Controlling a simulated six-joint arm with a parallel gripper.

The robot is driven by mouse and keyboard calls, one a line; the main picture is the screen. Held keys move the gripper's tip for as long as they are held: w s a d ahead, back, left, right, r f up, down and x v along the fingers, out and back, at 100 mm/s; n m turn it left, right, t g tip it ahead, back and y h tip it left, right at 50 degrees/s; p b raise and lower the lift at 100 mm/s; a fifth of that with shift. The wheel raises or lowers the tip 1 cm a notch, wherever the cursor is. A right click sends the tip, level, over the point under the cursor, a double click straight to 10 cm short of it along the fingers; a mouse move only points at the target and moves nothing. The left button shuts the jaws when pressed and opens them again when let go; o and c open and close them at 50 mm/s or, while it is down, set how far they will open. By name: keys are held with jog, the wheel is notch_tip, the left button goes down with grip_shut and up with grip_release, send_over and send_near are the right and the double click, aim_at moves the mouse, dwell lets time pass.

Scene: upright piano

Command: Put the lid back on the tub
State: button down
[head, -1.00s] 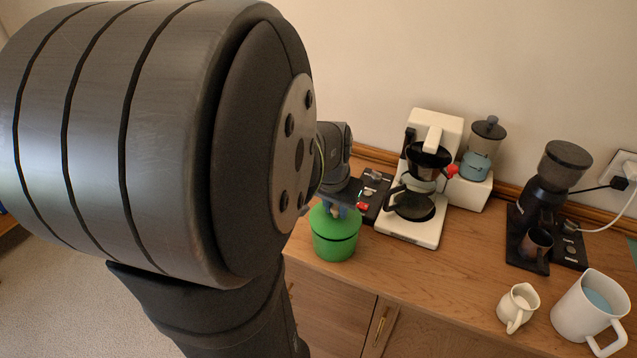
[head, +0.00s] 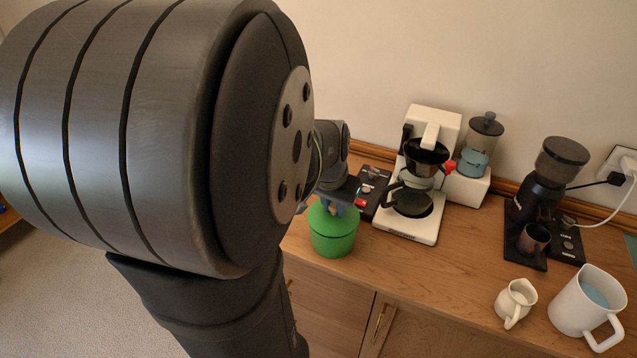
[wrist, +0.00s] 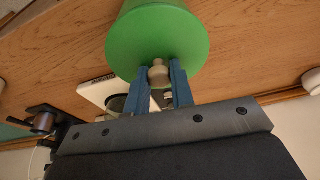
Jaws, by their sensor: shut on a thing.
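The green tub (head: 333,240) stands on the wooden counter, left of the coffee maker, with the green lid (head: 322,212) on its top. In the wrist view the round green lid (wrist: 160,35) fills the upper middle and hides most of the tub. My gripper (head: 338,203) is above the tub. In the wrist view its blue fingers (wrist: 160,76) are shut on the lid's pale knob (wrist: 158,72). Whether the lid is fully seated on the rim cannot be told.
A white coffee maker (head: 408,228) with a glass jug stands right of the tub. A dark grinder (head: 546,195), a small white pitcher (head: 514,303) and a white mug (head: 575,318) are further right. The counter (head: 400,272) in front of the coffee maker is clear.

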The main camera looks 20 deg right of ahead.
jog(key=c, duration=0.7)
grip_release()
jog(key=shift+r, duration=3.55)
grip_shut()
